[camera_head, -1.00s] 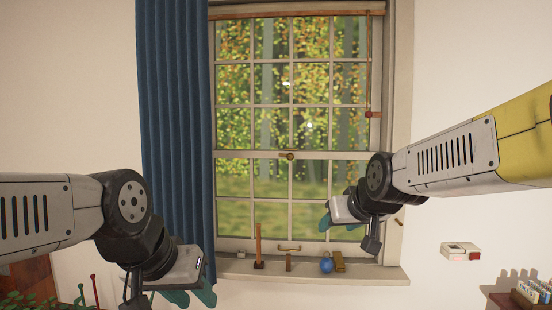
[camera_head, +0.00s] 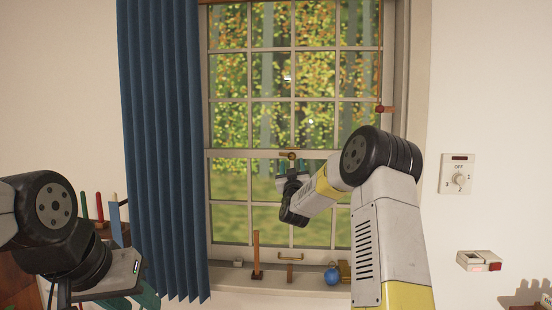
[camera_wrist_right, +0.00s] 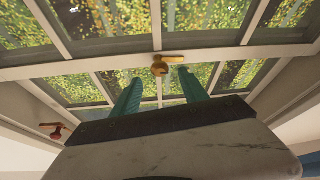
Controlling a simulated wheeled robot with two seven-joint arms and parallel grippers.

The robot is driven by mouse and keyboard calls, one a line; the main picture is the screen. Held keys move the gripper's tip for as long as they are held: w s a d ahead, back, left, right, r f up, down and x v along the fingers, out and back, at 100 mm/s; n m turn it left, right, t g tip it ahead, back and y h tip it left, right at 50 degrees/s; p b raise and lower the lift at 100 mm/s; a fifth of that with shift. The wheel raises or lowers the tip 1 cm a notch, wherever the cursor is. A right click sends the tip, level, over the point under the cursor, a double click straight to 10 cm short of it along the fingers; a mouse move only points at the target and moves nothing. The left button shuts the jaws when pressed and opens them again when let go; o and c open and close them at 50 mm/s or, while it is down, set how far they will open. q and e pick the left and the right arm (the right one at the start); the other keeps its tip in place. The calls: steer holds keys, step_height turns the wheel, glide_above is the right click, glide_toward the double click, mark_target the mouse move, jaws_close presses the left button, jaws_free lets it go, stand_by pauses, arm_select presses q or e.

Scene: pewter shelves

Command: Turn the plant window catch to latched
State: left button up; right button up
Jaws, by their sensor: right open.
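The brass window catch (camera_head: 290,154) sits on the window's middle rail. Its short lever lies about level along the rail, pointing left in the head view and right in the right wrist view, where the catch (camera_wrist_right: 159,68) shows near the middle. My right gripper (camera_head: 291,166) is just below the catch in the head view. In the wrist view its two teal fingers (camera_wrist_right: 160,78) are apart, with the catch's round knob seen between and beyond their tips; I see no contact. My left gripper (camera_head: 138,294) is low at left, partly cut off, far from the catch.
A blue curtain (camera_head: 160,150) hangs left of the window. The sill holds a wooden stick (camera_head: 256,255), a blue ball (camera_head: 332,276) and small blocks. A red knob (camera_head: 380,109) hangs at the right. A dial panel (camera_head: 457,174) and a switch box (camera_head: 479,261) are on the right wall.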

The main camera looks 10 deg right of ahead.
mark_target(292, 158)
steer(key=x, duration=0.6)
steer(key=shift+w, duration=0.1)
jaws_close()
